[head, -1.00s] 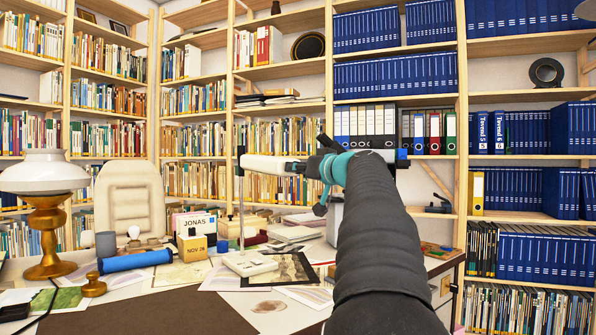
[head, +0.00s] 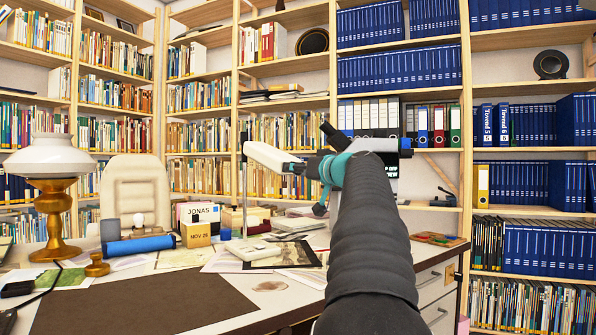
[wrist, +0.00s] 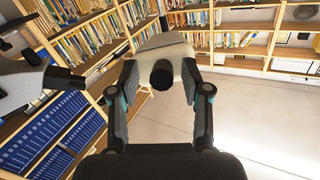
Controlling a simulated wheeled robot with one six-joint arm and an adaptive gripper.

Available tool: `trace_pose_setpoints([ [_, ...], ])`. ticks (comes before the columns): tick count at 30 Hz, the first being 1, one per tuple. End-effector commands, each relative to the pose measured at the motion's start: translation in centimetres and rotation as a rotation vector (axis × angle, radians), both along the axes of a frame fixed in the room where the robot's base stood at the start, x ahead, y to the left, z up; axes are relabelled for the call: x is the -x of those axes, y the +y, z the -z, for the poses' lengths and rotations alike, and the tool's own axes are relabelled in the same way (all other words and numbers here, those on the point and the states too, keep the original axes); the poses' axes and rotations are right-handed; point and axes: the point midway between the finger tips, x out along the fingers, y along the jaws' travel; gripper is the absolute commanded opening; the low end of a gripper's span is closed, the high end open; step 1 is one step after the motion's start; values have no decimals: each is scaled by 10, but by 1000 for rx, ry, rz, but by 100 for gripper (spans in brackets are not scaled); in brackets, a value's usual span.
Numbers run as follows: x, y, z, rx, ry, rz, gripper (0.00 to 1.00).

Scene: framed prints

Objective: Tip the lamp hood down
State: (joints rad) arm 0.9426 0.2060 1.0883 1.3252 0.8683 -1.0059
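The white lamp hood (head: 272,158) sits at the top of a thin upright post (head: 245,200) on the desk, above a pale base (head: 255,250). The hood slopes down toward its right end. My gripper (head: 318,170) is at that right end, partly hidden by my own arm. In the wrist view the hood (wrist: 180,48) lies between the two fingers of my gripper (wrist: 160,78), which appear to press on its sides. A dark round knob (wrist: 162,75) shows between the fingertips.
A brass lamp with a white shade (head: 50,160) stands at the desk's left. A blue roll (head: 140,245), a date block (head: 196,234), papers and a picture (head: 278,256) lie around the post. A chair (head: 135,195) and bookshelves stand behind. Air above the desk's front is clear.

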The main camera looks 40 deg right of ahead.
Motion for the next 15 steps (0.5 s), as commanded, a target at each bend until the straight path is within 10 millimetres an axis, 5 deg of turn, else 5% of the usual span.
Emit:
trace_pose_setpoints([
  [8,8,2,-2,1,-2,-1,48],
  [15,51,5,-1,0,-1,4,48],
])
